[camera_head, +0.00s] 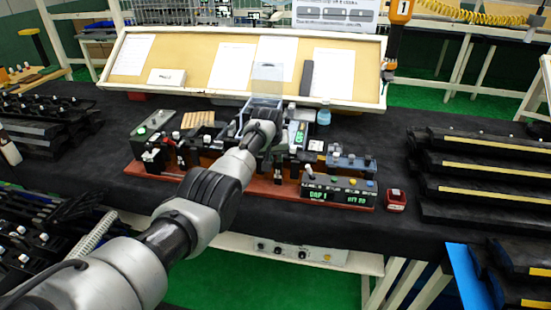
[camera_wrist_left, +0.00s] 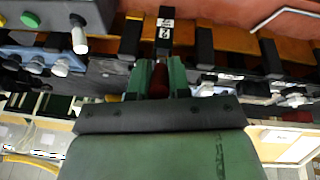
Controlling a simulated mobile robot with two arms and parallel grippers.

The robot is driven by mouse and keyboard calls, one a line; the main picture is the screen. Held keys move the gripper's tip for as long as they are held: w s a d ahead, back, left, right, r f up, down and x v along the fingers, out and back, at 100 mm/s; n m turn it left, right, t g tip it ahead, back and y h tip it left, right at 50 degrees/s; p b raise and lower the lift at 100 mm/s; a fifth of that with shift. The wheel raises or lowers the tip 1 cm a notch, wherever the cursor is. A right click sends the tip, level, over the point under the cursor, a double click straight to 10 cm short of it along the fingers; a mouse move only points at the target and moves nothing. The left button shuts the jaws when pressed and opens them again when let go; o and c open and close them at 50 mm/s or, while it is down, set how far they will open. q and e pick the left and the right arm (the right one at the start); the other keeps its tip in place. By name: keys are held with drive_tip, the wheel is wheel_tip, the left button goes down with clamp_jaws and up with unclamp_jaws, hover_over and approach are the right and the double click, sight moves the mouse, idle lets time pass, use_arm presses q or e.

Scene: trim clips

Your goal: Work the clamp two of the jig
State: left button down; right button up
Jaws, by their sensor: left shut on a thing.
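The jig (camera_head: 262,187), a red-brown base with black clamps and an orange-brown strip, lies across the middle of the dark bench. Clamp two shows in the left wrist view as a black piece with a white "2" label (camera_wrist_left: 165,30). My left gripper (camera_wrist_left: 159,75) has green fingers, closed around a dark red part (camera_wrist_left: 158,88) just below that label, which looks like the clamp's handle. In the head view my left wrist (camera_head: 262,132) covers the middle of the jig and hides the fingertips and clamp two. My right gripper is in neither view.
A control box with a green display (camera_head: 338,192) sits at the jig's front right. A small red device (camera_head: 396,200) stands beside it. Black racks (camera_head: 485,165) fill the right side. A slanted board with papers (camera_head: 345,75) stands behind.

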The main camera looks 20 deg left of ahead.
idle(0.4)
use_arm(q)
drive_tip(key=c, duration=1.1)
unclamp_jaws()
drive_tip(key=shift+w+f, duration=0.1)
drive_tip(key=shift+r, duration=0.6)
drive_tip(key=v, duration=0.9)
drive_tip(key=shift+s+r, duration=0.3)
drive_tip(key=shift+f, duration=0.1)
